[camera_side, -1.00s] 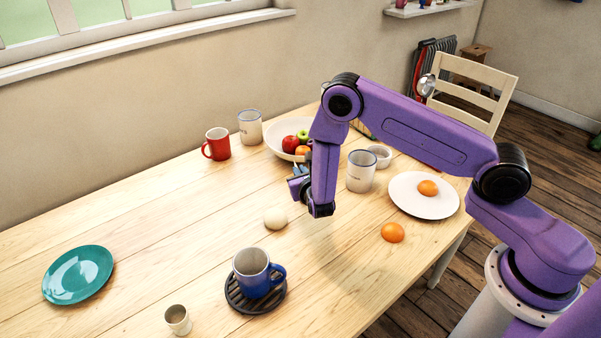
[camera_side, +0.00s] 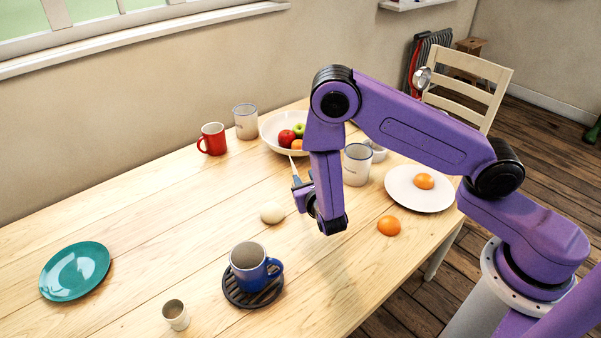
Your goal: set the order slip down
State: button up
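My gripper (camera_side: 298,183) is above the wooden table (camera_side: 180,215), just behind the egg and in front of the fruit bowl in the side view. It is small here and partly hidden by my purple wrist, so I cannot tell whether its fingers are open or shut. A thin pale sliver (camera_side: 293,166) shows at the finger end. It may be the order slip seen edge-on or part of a finger; I cannot tell. No order slip shows clearly on the table.
Near my wrist are a white egg (camera_side: 272,212), a pale mug (camera_side: 357,165), a fruit bowl (camera_side: 270,143) and an orange (camera_side: 389,226). A blue mug (camera_side: 250,267) stands on a dark trivet (camera_side: 236,294). Bare table lies left, towards the teal plate (camera_side: 74,271).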

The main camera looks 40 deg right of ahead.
jog(key=s+d+r+m+g+h, duration=0.4)
jog(key=s+d+r+m+g, duration=0.2)
jog(key=s+r+m, duration=0.5)
jog(key=s+a+r+m+g+y, duration=0.1)
jog(key=s+m+g+y, duration=0.1)
jog(key=s, duration=0.5)
jog(key=s+r+m+g+y, duration=0.2)
jog(key=s+m+y, duration=0.2)
jog(key=s, duration=0.3)
jog(key=s+a+r+m+g+y, duration=0.1)
jog(key=s+r+m+g+y, duration=0.1)
jog(key=s, duration=0.6)
jog(key=m+g+y, duration=0.1)
jog(key=y, duration=0.1)
jog(key=shift+a+r+y, duration=0.25)
jog(key=shift+a+y, duration=0.05)
jog(key=shift+a, duration=0.05)
